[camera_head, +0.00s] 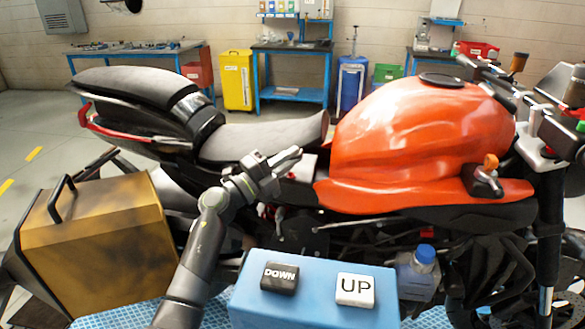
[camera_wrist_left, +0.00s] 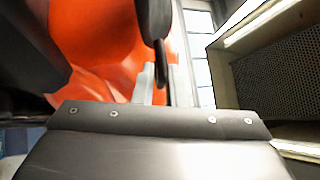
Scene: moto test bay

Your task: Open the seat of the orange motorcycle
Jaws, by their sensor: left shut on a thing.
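The orange motorcycle (camera_head: 420,130) stands across the head view. Its dark grey seat (camera_head: 255,138) lies behind the orange tank, and its front end is raised, with a gap and a pale part under it. In the left wrist view my fingertips (camera_wrist_left: 155,82) close around a dark rounded edge, with the orange bodywork (camera_wrist_left: 100,45) behind. My right gripper is not in view.
A blue box with DOWN and UP buttons (camera_head: 320,312) stands in front. A gold side case (camera_head: 100,235) with a handle is at left. A bottle with a blue cap (camera_head: 418,270) is beside the box. Blue workbenches (camera_head: 290,95) line the back wall.

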